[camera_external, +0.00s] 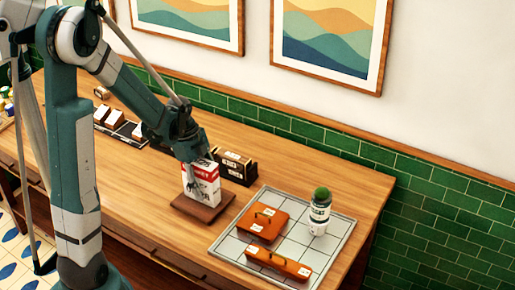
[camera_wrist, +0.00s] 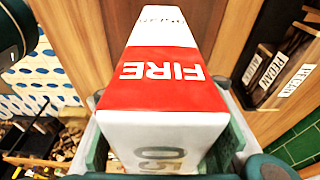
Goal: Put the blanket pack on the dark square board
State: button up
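The blanket pack (camera_external: 203,188) is a white and red box with "FIRE" on it. It is upright over the dark square board (camera_external: 187,208), with its lower end at or just above the board; I cannot tell whether they touch. My gripper (camera_external: 196,160) is at the top of the pack. In the wrist view the pack (camera_wrist: 165,85) fills the middle, with a finger of my gripper (camera_wrist: 166,150) against each side. The gripper looks shut on it. Part of the board (camera_wrist: 226,14) shows beyond the pack in that view.
A dark holder (camera_external: 236,168) with labelled packets stands close behind the pack. A grey gridded tray (camera_external: 228,246) to the right holds two orange cases (camera_external: 263,222) (camera_external: 278,262) and a green-topped jar (camera_external: 320,212). More small boxes (camera_external: 122,128) stand at the left rear. Wood is bare at the front.

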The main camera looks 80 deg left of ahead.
jog(key=shift+r, duration=0.1)
dwell(0.3)
jog(key=shift+p+v, duration=0.6)
jog(key=shift+v, duration=5.45)
jog(key=shift+s+a+r+n+y, duration=0.55)
jog(key=shift+s+a+r, duration=0.3)
jog(key=shift+s+r, duration=0.2)
jog(key=w+d+r+n+y+b, duration=0.1)
jog(key=w+d, duration=0.2)
jog(key=d, duration=0.4)
jog(key=w+d+r+n+t+b, duration=0.1)
jog(key=w+d+r, duration=0.15)
jog(key=d, duration=0.45)
jog(key=w+d+n+y, duration=0.1)
jog(key=w+d+n, duration=0.15)
jog(key=d, duration=0.45)
jog(key=s+d+n+t+b, duration=0.2)
jog(key=d+n+t+b, duration=0.1)
jog(key=d, duration=2.1)
jog(key=shift+d+r+t+h, duration=0.2)
jog(key=shift+r+t+h, duration=0.2)
jog(key=shift+t+h, duration=0.1)
